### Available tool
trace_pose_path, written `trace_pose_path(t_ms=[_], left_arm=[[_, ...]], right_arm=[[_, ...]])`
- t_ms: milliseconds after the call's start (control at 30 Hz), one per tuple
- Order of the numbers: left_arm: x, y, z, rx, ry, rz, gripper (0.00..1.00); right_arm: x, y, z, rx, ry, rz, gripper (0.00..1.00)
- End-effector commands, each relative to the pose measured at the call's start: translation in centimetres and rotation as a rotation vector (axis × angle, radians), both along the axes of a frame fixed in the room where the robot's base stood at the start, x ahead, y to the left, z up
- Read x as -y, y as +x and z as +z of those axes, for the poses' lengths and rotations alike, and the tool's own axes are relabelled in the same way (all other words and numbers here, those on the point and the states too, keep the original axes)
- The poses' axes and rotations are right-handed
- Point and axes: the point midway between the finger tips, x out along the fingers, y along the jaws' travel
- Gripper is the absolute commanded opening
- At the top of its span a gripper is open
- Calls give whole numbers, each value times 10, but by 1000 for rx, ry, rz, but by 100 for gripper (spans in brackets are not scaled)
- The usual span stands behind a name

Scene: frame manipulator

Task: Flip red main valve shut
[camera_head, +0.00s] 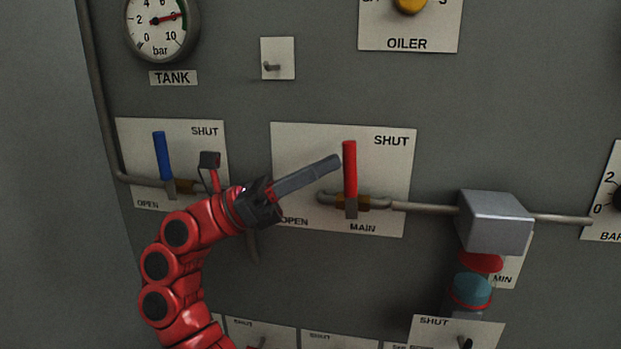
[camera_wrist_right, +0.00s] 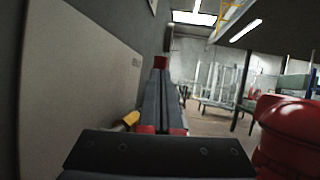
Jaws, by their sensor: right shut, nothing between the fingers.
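The red main valve lever (camera_head: 350,168) stands upright on the white plate marked MAIN (camera_head: 290,150), with OPEN at its lower left and SHUT at its upper right. My right gripper (camera_head: 336,162) is shut and empty. Its fingers reach up and right, with the tips just left of the lever's upper half; I cannot tell whether they touch it. In the right wrist view the closed fingers (camera_wrist_right: 160,95) run along the panel, and a red piece (camera_wrist_right: 160,62), apparently the lever, shows just beyond the tips. My left gripper is not in view.
A blue lever (camera_head: 162,150) on another plate stands to the left, partly near my arm. A pipe runs right from the main valve to a grey metal block (camera_head: 495,221). A tank gauge (camera_head: 160,22) and a small switch plate (camera_head: 278,58) are above.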

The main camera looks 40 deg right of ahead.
Motion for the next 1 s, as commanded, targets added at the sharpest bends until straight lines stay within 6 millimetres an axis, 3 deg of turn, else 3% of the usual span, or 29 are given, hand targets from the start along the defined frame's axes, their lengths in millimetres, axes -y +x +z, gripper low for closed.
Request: trace_pose_path(t_ms=[1000], left_arm=[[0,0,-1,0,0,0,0]], right_arm=[[2,-3,1,-6,-3,-2,0]])
